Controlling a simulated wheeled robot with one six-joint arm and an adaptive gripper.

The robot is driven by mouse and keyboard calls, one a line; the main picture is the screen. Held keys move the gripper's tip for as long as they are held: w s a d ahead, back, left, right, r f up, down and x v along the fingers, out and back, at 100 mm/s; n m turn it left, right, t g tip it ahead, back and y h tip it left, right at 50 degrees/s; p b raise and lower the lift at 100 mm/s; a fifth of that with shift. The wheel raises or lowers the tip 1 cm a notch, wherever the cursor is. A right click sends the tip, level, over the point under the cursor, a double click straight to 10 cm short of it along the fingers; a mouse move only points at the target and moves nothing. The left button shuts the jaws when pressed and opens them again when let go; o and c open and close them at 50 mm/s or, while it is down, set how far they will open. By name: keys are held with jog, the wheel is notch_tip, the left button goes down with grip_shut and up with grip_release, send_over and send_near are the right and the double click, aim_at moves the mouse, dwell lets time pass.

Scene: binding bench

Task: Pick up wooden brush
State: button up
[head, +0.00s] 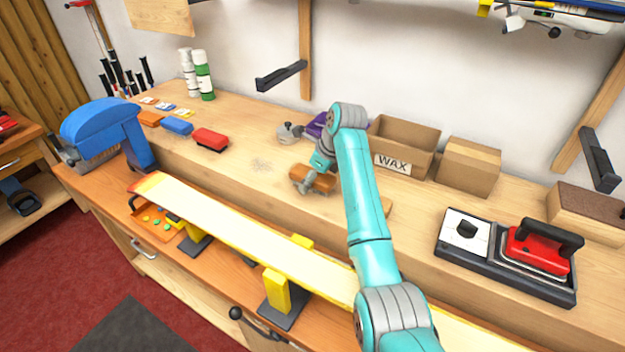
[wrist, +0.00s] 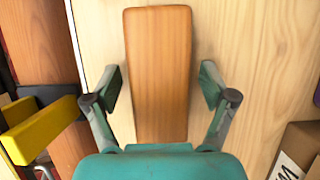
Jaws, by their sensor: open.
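The wooden brush (head: 318,180) lies on the raised back shelf of the bench, partly hidden by my arm in the head view. In the wrist view the wooden brush (wrist: 160,65) is a long brown block with rounded corners, lying lengthwise away from me. My gripper (wrist: 162,88) is open, with one finger on each side of the brush. A gap shows between each finger and the brush, so neither appears to touch it. In the head view my gripper (head: 313,184) is at the brush.
A cardboard WAX box (head: 405,147) and a second box (head: 468,166) stand right of my arm. Red (head: 210,139) and blue (head: 177,126) blocks lie left. A long yellow-edged ski or board (head: 250,240) lies in front on yellow supports. A red iron (head: 538,248) sits far right.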

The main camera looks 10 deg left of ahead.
jog(key=shift+c, duration=0.2)
jog(key=c, duration=1.3)
notch_tip(320, 180, up, 11)
jog(key=shift+f, duration=0.2)
jog(key=o, duration=0.7)
jog(key=c, duration=0.5)
jog(key=shift+s, duration=0.1)
